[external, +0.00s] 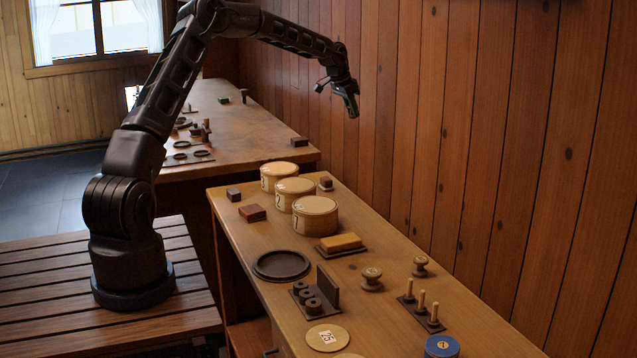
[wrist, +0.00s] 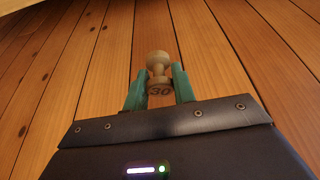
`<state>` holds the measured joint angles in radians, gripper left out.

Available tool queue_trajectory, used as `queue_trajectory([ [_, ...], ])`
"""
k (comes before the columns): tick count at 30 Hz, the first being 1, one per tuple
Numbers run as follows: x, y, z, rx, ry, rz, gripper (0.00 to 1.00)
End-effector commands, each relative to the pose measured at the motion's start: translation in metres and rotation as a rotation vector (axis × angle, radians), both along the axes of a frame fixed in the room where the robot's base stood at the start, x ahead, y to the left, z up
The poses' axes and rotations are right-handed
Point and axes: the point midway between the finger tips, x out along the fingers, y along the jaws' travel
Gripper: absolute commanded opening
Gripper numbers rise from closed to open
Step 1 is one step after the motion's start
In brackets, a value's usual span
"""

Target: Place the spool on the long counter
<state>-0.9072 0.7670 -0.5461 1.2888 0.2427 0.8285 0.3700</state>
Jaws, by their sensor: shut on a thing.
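My gripper (external: 352,106) is raised in the air near the plank wall, above and beyond the far end of the near counter (external: 455,310). The held spool is too small to make out in the external view. A second counter (external: 245,125) runs back toward the window. Which of the two counters is the long one, I cannot tell for certain.
The near counter carries round boxes (external: 316,216), a dark round tray (external: 281,265), two standing spools (external: 371,280), a pegged block (external: 421,313) and a yellow block (external: 340,242).

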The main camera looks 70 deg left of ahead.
Motion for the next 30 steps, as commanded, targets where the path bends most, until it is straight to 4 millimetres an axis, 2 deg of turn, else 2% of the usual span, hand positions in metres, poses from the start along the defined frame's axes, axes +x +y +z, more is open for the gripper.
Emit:
queue_trajectory([
  [1,-0.011,0.023,0.001,0.001,0.0,0.03,0.05],
  [3,-0.025,0.051,0.003,0.002,-0.001,0.064,0.05],
  [11,-0.085,0.148,0.009,0.003,-0.001,0.194,0.05],
  [18,-0.149,0.229,0.016,0.007,-0.003,0.309,0.05],
  [24,-0.194,0.276,0.02,0.008,-0.004,0.382,0.05],
  [30,-0.216,0.297,0.021,0.009,-0.003,0.415,0.05],
])
